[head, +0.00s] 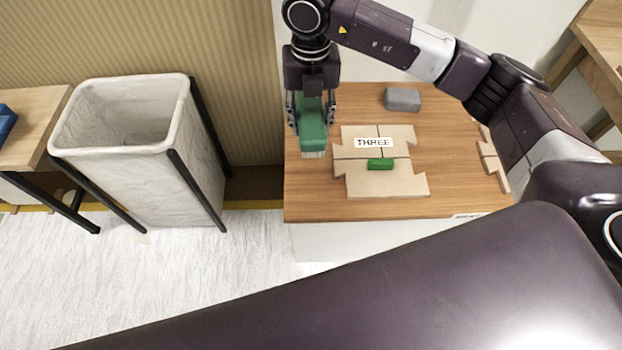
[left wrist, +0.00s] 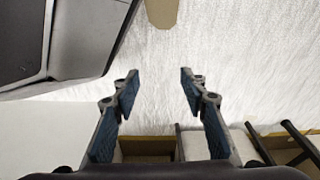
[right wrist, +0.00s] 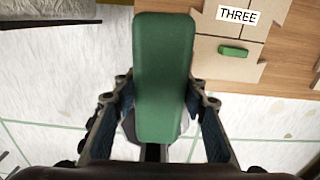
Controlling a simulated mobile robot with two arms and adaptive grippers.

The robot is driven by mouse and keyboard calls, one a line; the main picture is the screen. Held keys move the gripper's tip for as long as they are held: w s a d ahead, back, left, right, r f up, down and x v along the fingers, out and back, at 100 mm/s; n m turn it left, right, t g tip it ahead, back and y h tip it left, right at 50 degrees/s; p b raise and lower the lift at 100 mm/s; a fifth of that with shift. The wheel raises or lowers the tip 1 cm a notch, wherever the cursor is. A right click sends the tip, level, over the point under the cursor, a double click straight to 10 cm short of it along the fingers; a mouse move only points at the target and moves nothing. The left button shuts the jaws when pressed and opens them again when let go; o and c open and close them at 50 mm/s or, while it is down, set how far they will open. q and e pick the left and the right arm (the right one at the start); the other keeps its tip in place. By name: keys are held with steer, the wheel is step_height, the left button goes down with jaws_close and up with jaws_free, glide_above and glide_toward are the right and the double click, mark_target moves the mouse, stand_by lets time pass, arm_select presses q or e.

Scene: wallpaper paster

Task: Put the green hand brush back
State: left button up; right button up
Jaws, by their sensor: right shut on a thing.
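The green hand brush (head: 313,127) hangs from my right gripper (head: 311,106) over the left edge of the wooden table, its pale bristles at the lower end. In the right wrist view the green brush (right wrist: 163,75) fills the space between both fingers of my right gripper (right wrist: 158,105), which is shut on it. A puzzle-shaped tan board (head: 385,183) with a "THREE" label (head: 374,142) lies on the table, right of the brush. A small green block (head: 380,164) lies on the board. My left gripper (left wrist: 160,90) is open and empty above pale floor.
The wooden table (head: 455,145) also holds a grey block (head: 402,99) at the back and another tan piece at the right edge. A tall white bin (head: 140,185) in a black frame stands left of the table. A second wooden table (head: 30,110) is at the far left.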

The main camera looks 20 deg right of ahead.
steer(key=b, duration=0.2)
glide_above(311, 178)
step_height(311, 178, down, 16)
steer(key=shift+f, duration=0.25)
step_height(311, 178, down, 2)
steer(key=shift+f, duration=0.15)
arm_select(q)
steer(key=w+r, duration=0.3)
steer(key=r, duration=0.2)
steer(key=shift+w+d, duration=0.2)
steer(key=shift+w, duration=0.05)
arm_select(e)
steer(key=shift+f, duration=0.35)
arm_select(q)
steer(key=shift+f, duration=0.1)
arm_select(e)
steer(key=shift+f, duration=0.1)
steer(key=shift+f, duration=0.2)
steer(key=o, duration=1.2)
arm_select(q)
steer(key=shift+w+r, duration=0.35)
steer(key=shift+r, duration=0.25)
steer(key=shift+s+f, duration=0.1)
steer(key=shift+f, duration=0.05)
